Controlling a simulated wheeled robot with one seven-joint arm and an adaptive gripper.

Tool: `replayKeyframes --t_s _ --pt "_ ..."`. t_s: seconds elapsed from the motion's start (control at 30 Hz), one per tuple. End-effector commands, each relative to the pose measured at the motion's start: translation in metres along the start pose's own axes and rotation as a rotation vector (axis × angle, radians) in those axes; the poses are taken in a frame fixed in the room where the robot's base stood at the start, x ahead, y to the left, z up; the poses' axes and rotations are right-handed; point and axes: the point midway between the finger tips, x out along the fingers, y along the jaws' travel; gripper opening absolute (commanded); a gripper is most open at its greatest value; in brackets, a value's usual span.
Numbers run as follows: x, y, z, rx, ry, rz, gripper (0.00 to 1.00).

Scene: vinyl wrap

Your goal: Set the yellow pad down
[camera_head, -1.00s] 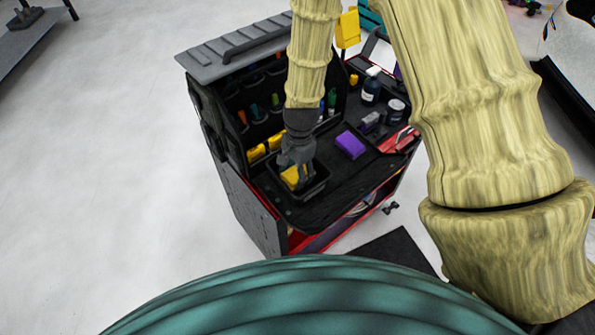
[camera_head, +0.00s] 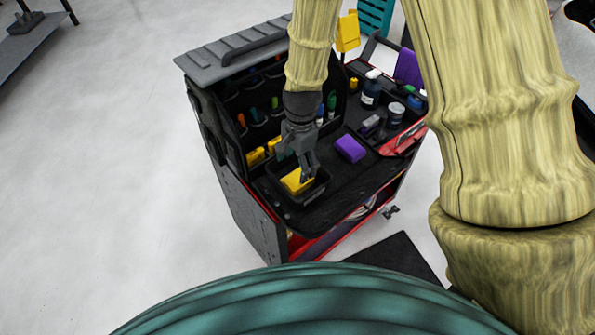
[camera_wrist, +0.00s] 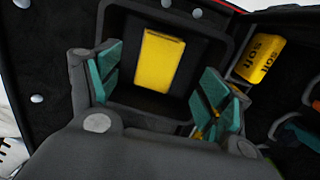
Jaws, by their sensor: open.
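The yellow pad (camera_head: 297,181) lies in a small black tray (camera_head: 313,194) on the cart's top. In the wrist view the pad (camera_wrist: 160,60) rests on the tray floor, near its far wall, with clear space around it. My gripper (camera_head: 306,172) is above the tray. In the wrist view its teal-padded fingers (camera_wrist: 155,88) are spread wide apart, and the pad is ahead of them and touched by neither. Nothing is held.
A purple block (camera_head: 350,148) sits right of the tray. Yellow "soft" pads (camera_wrist: 261,58) stand in slots of the black rack beside the tray. Bottles (camera_head: 371,90) and a jar (camera_head: 395,113) stand farther back right. The cart top (camera_head: 345,184) in front of the purple block is clear.

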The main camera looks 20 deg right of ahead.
Motion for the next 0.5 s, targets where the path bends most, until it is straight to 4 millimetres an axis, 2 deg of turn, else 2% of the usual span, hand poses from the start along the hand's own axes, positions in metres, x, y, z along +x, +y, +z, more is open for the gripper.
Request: replayKeyframes --t_s 0.5 --pt "-0.056 -0.001 0.000 -0.001 0.001 -0.002 0.79"
